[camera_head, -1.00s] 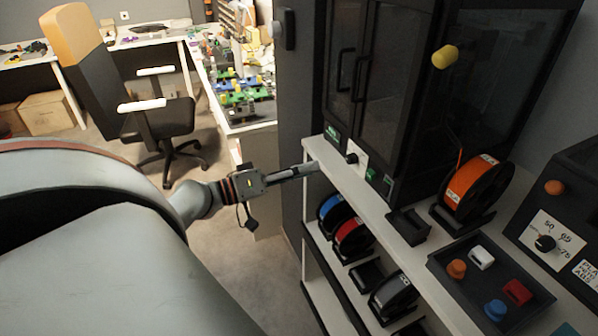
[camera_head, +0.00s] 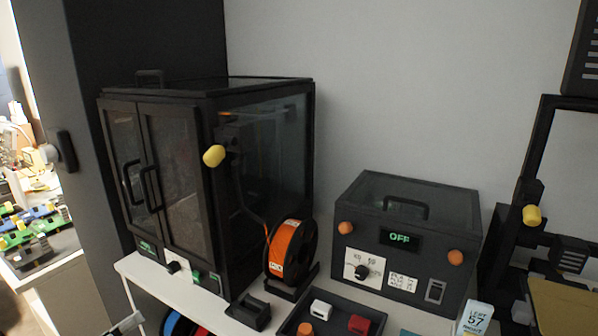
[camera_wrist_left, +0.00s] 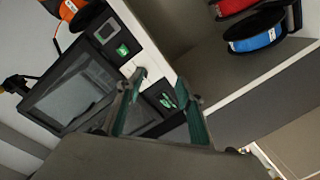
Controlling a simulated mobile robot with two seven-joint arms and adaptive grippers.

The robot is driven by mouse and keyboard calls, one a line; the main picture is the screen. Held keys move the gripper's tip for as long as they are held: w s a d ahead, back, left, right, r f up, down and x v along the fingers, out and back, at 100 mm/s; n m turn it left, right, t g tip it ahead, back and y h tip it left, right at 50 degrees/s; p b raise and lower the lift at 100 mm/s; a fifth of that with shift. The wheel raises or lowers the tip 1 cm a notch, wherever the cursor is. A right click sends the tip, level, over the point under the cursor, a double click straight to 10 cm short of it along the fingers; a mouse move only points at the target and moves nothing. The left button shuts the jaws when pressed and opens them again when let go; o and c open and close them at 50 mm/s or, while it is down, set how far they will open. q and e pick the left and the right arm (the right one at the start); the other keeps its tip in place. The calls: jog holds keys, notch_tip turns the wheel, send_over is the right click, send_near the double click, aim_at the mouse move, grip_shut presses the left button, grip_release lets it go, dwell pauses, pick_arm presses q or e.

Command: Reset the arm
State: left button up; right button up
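My left gripper (camera_head: 128,324) shows only as a small part at the bottom left edge of the head view, beside the white shelf below the black printer cabinet (camera_head: 170,180). In the left wrist view its two green-grey fingers (camera_wrist_left: 160,95) stand apart with nothing between them, so it is open and empty. The cabinet front with its green-lit switches (camera_wrist_left: 122,50) lies beyond the fingertips. My right gripper is in neither view.
An orange filament spool (camera_head: 290,250) stands on the shelf right of the cabinet. A dark box with an OFF display (camera_head: 400,238) is further right. A tray (camera_head: 378,314) of small coloured parts sits in front. Blue (camera_wrist_left: 255,38) and red spools lie on a lower shelf.

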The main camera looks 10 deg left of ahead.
pick_arm(q)
jog(key=s+d+f+m+g+y, duration=0.1)
jog(key=s+d+f, duration=0.1)
jog(key=f, duration=0.4)
jog(key=s+d+f+m+g+y, duration=0.1)
jog(key=d+f, duration=0.1)
jog(key=f, duration=0.4)
jog(key=s+d+f+m+g, duration=0.1)
jog(key=s+d+f+m, duration=0.2)
jog(key=s+d+f, duration=0.2)
jog(key=s+d+f+m+g+y, duration=0.1)
jog(key=s+d+f, duration=0.4)
jog(key=d+f, duration=0.5)
jog(key=d+m+g+p, duration=0.1)
jog(key=d+m, duration=0.1)
jog(key=shift+s+m, duration=0.3)
jog(key=shift+s, duration=0.1)
jog(key=shift+c, duration=0.4)
